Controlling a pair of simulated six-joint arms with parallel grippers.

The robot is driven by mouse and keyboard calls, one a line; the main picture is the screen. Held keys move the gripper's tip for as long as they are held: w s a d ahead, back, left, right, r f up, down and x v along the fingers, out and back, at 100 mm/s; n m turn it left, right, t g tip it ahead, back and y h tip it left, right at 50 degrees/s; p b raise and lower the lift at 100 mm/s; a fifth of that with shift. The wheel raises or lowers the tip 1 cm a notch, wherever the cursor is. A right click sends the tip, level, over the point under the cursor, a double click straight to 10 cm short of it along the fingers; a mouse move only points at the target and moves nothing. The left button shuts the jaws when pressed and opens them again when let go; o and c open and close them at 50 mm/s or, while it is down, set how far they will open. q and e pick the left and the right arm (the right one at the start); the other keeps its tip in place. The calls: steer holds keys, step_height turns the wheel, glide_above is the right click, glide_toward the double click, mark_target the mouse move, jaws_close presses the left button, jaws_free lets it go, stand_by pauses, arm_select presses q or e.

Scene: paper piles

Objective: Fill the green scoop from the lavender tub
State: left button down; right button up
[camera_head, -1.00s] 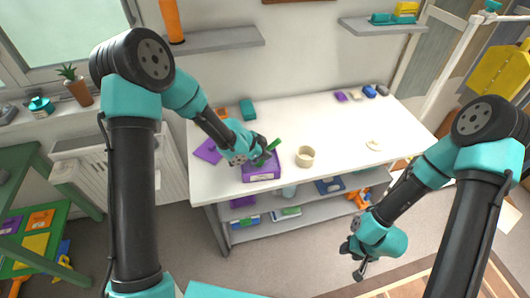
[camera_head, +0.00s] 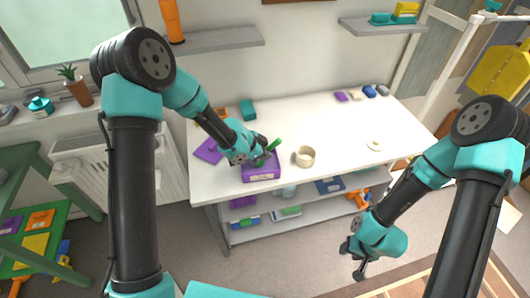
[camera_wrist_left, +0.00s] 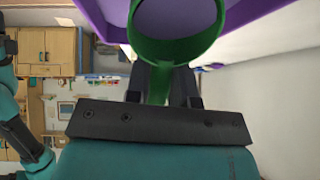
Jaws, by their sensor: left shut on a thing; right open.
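The lavender tub, a purple box with a pale label on its front (camera_head: 262,172), stands near the front edge of the white table. My left gripper (camera_head: 262,152) is shut on the green scoop (camera_head: 274,145) at the tub's top. In the left wrist view the scoop's round bowl (camera_wrist_left: 176,28) and its handle (camera_wrist_left: 150,85) show between the fingers, with the purple tub wall (camera_wrist_left: 108,18) just beyond. I cannot tell what is inside the bowl. My right gripper (camera_head: 358,262) is open and empty, low in front of the table.
A cream round container (camera_head: 305,157) stands right of the tub, and a small pale ring-like item (camera_head: 374,144) lies farther right. A purple sheet (camera_head: 208,151) lies to the left. Small blocks sit at the back right. The table's middle is clear.

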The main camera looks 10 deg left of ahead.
mark_target(276, 141)
arm_select(q)
steer(key=shift+w+d+g+y, duration=0.2)
steer(key=shift+d+g+y, duration=0.2)
steer(key=shift+d+y, duration=0.45)
steer(key=shift+a, duration=0.2)
steer(key=shift+d+r+y, duration=0.1)
steer(key=shift+r+y, duration=0.05)
steer(key=shift+y, duration=0.1)
steer(key=shift+w+d+r+m+g+y, duration=0.1)
steer(key=shift+d+r+m+g+y, duration=0.15)
steer(key=shift+r+y, duration=0.3)
steer(key=shift+w+d+r+m+g+y, duration=0.15)
steer(key=shift+d+r+y, duration=0.2)
steer(key=shift+y, duration=0.3)
steer(key=shift+d+y, duration=0.1)
steer(key=shift+y, duration=0.2)
steer(key=shift+w+d+g+y, duration=0.1)
steer(key=shift+d+g+y, duration=0.3)
steer(key=shift+y, duration=0.7)
steer(key=shift+r, duration=0.15)
steer(key=shift+r, duration=0.8)
steer(key=shift+r, duration=0.25)
